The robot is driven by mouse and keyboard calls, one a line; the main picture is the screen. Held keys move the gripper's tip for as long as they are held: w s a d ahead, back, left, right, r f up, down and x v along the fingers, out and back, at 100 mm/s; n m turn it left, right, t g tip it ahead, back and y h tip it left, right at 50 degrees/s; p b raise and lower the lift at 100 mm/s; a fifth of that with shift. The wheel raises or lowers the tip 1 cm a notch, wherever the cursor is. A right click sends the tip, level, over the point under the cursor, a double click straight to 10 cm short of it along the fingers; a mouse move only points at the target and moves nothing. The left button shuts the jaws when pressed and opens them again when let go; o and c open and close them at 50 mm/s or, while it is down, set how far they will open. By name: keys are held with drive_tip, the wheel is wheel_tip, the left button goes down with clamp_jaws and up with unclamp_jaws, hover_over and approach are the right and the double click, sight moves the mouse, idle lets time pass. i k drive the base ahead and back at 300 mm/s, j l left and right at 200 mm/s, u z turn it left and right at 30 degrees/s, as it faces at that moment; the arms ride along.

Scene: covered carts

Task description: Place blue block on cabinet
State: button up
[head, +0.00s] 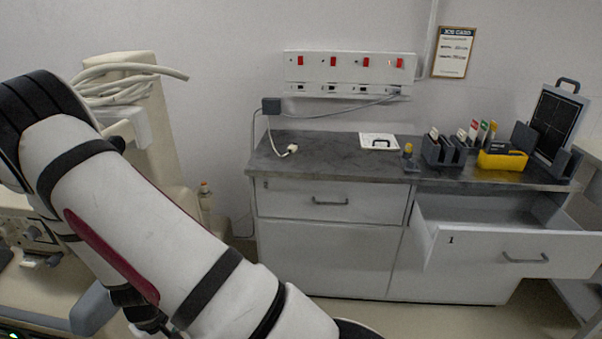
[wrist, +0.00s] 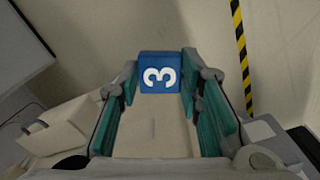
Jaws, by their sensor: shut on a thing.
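The block does not show in the head view, where my arm fills the lower left and the gripper is out of sight. The cabinet (head: 330,258) is white with a dark grey top (head: 330,154) and stands against the back wall, apart from my arm. Its right drawer (head: 513,247), marked 1, is pulled open.
The left part of the top is mostly clear. A beige machine (head: 140,130) stands at left.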

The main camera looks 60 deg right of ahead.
sight(329, 148)
drive_tip(key=i+z, duration=0.1)
drive_tip(key=z, duration=0.3)
drive_tip(key=i+z, duration=0.15)
drive_tip(key=z, duration=0.25)
drive_tip(key=i+j+z, duration=0.1)
drive_tip(key=z, duration=0.3)
drive_tip(key=j+z, duration=0.1)
drive_tip(key=z, duration=0.35)
drive_tip(key=i+j, duration=0.05)
